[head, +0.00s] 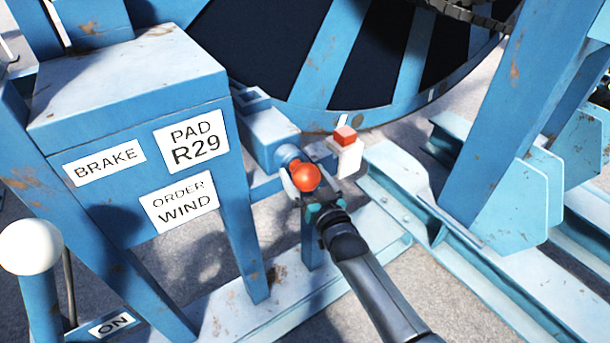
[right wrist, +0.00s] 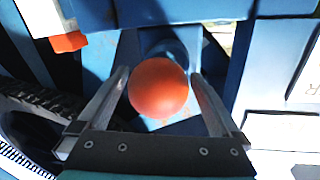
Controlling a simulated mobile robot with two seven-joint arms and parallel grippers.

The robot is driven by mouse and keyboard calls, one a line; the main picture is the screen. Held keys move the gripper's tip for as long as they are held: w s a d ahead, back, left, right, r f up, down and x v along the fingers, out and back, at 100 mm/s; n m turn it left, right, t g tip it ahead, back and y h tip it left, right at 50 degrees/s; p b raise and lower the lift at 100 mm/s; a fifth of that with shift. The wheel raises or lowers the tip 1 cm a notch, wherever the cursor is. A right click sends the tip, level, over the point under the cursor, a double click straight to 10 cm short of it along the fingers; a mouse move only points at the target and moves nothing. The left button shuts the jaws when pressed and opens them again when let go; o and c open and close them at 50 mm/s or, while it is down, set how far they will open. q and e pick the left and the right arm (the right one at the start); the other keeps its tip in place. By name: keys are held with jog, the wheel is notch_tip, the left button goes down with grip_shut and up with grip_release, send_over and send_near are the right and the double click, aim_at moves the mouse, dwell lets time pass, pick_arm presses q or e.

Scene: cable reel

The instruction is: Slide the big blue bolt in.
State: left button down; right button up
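The blue bolt shows mostly by its round orange-red knob (head: 306,177), at the near end of a blue housing (head: 268,132) beside the box-like stand. A short blue shank joins knob and housing. My right gripper (head: 305,190) is at the knob. In the right wrist view, the knob (right wrist: 158,88) lies between the two fingers, close to both; whether they press on it I cannot tell. How far the bolt sits in its housing is partly hidden by the knob and gripper. My left gripper is not in view.
A white block with a red top (head: 345,150) stands just right of the knob. The labelled blue stand (head: 130,90) is at left, with a white-knobbed lever (head: 30,247) before it. The big reel (head: 340,60) is behind; blue rails (head: 480,240) lie at right.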

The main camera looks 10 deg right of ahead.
jog(key=shift+s, duration=0.15)
jog(key=shift+s+d, duration=0.1)
jog(key=shift+s, duration=0.2)
jog(key=s+d+p, duration=0.2)
jog(key=s, duration=1.2)
jog(key=shift+p, duration=0.35)
jog(key=shift+s+d+f, duration=0.1)
jog(key=s+d+f+n+g+h, duration=0.1)
jog(key=s+f+g, duration=0.35)
jog(key=f, duration=0.85)
jog(key=s+f+g, duration=0.3)
jog(key=s+f, duration=0.3)
jog(key=f, duration=0.6)
jog(key=s+d+f+n+g+h, duration=0.1)
jog(key=s+f+g, duration=0.3)
jog(key=s+f, duration=0.3)
jog(key=s+d+f+g, duration=0.1)
jog(key=s+f+g, duration=0.4)
jog(key=s, duration=1.3)
notch_tip(320, 180, down, 2)
jog(key=shift+d+f+n+h+b, duration=0.2)
jog(key=shift+f+n+h+b, duration=0.05)
jog(key=shift+n+h+b, duration=0.2)
